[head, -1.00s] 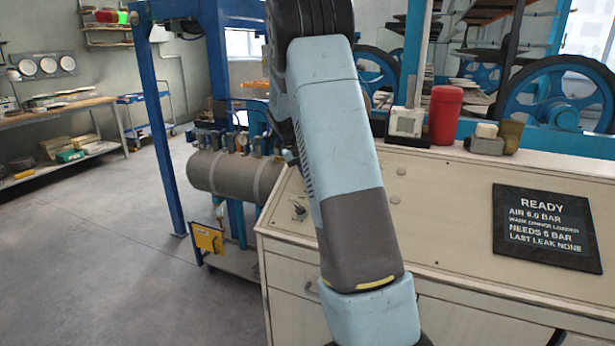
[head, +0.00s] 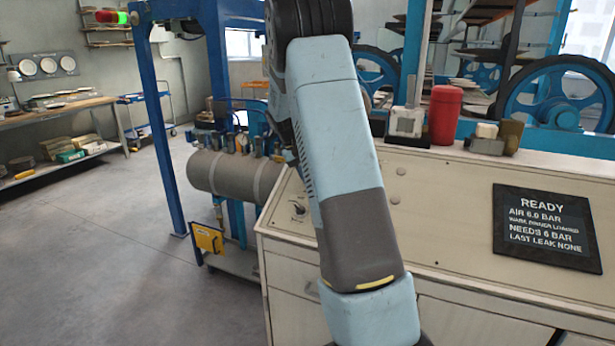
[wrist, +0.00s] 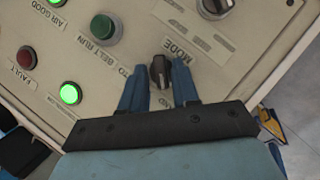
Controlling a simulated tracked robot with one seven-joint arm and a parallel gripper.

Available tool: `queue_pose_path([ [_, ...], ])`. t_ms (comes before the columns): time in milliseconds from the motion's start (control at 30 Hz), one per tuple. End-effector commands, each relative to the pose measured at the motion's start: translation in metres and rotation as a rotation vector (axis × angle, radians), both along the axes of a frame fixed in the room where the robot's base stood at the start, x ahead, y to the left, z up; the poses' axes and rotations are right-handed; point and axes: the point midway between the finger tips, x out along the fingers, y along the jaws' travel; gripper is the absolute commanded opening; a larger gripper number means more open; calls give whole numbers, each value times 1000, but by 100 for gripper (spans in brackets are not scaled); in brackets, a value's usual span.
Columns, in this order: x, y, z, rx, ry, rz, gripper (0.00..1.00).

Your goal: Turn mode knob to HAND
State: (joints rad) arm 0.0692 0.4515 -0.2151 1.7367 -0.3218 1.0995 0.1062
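The black mode knob (wrist: 160,72) is in the middle of the wrist view, on the pale panel (wrist: 85,105) below the MODE label (wrist: 176,48). Its pointer lies roughly up and down in that picture. My gripper (wrist: 159,67) has its two blue fingers on either side of the knob, with a narrow gap showing on each side, so it is open. In the head view my arm hides the gripper.
Near the knob are a green button (wrist: 104,28), a red FAULT lamp (wrist: 26,57), a lit green lamp (wrist: 70,94) and another dark knob (wrist: 214,7). A black READY sign (head: 546,227), reading air 6.0 bar, and a red canister (head: 445,115) are on the console.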

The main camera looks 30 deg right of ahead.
Motion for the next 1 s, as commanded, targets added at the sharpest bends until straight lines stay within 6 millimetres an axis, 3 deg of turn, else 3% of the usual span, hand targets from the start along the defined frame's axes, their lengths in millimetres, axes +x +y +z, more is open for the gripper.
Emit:
queue_pose_path([
  [567, 1, 3, 3, 2, 2, 0, 40],
  [767, 7, 12, 28, 1, -1, 2, 40],
  [1000, 17, 28, 72, 2, -1, 2, 40],
])
